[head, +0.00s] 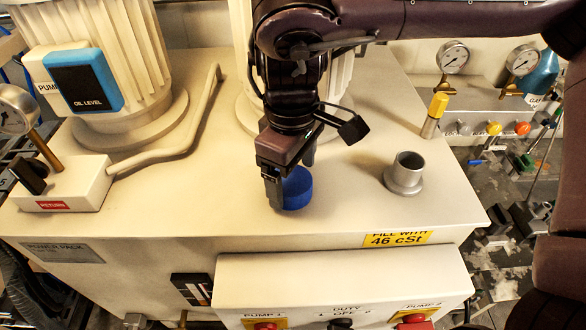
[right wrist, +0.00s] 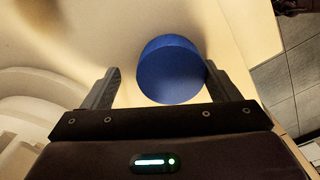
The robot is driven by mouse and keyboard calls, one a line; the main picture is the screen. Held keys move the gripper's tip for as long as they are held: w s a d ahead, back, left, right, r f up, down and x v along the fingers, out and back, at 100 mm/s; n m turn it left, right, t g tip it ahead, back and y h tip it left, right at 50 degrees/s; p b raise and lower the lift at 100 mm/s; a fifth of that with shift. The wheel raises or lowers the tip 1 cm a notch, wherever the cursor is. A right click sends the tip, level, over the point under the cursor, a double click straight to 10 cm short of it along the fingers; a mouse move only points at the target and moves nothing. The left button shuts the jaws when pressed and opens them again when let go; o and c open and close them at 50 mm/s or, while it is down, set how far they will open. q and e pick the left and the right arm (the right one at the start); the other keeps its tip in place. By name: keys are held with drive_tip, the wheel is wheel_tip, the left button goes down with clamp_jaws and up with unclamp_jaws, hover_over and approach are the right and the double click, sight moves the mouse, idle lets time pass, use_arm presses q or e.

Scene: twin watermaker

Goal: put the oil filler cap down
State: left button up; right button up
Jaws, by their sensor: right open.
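The blue oil filler cap (head: 296,188) rests on the cream top of the power pack (head: 340,205), near its front edge. In the right wrist view the cap (right wrist: 170,69) lies between the two fingers, closer to the right finger. My right gripper (head: 289,175) is open around the cap, its fingers reaching down beside it. In the right wrist view the open right gripper (right wrist: 160,85) shows a clear gap at the left finger. The bare grey filler neck (head: 405,174) stands to the right of the cap. My left gripper is not in view.
A yellow-topped post (head: 435,115) stands behind the filler neck. A bent pipe (head: 180,135) and a gauge block (head: 65,185) are on the left. The ribbed motor housing (head: 245,60) is behind my right arm. The top is clear between cap and neck.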

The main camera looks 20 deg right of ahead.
sight(292, 175)
drive_tip(key=shift+r, duration=0.1)
wheel_tip(292, 175, up, 12)
drive_tip(key=b, duration=0.1)
idle(0.4)
